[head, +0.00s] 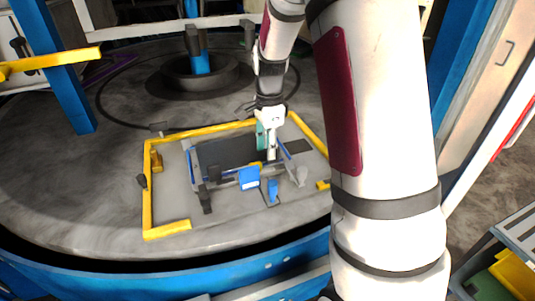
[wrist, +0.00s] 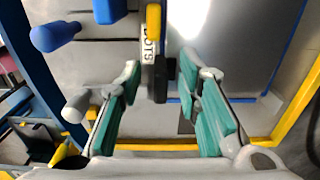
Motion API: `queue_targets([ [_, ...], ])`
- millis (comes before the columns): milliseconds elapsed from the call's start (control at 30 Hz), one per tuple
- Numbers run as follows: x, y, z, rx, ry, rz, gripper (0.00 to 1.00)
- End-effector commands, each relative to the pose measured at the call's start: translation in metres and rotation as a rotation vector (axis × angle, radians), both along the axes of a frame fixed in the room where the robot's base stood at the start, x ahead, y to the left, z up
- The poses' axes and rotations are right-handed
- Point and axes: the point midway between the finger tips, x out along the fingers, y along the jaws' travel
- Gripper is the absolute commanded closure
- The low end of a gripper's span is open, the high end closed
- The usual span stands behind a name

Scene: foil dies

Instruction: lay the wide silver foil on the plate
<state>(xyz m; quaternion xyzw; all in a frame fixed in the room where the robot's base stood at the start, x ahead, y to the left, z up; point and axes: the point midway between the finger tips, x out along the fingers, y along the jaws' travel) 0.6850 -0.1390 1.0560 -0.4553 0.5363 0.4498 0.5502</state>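My gripper (head: 268,152) hangs over the work area inside the yellow frame. In the wrist view its two green-padded fingers (wrist: 161,68) are apart, with visible gaps and no foil between them. A dark upright part with a yellow top and a white label reading "DOTS" (wrist: 149,46) shows beyond and between the fingertips; I cannot tell whether they touch it. A dark flat plate (head: 222,152) with blue edge bars lies inside the frame. In the wrist view a smooth grey surface (wrist: 235,50) carries a bright glare. I cannot tell the wide silver foil apart from these surfaces.
A yellow frame (head: 148,200) borders the area on a round grey table (head: 70,195). Blue blocks (head: 249,178), dark clamps and a small grey knob (head: 301,176) crowd its front. A blue post (head: 65,80) stands left. The table's left side is clear.

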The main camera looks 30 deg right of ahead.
Motion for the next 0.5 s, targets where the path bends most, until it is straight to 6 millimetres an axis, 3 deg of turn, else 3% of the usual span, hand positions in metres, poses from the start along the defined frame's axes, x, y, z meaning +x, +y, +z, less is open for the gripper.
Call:
queue_targets([
  [200,0.001,-0.001,0.047,-0.002,-0.006,0.001,0.69],
  [500,-0.001,-0.001,0.086,0.0,-0.002,0.0,0.69],
])
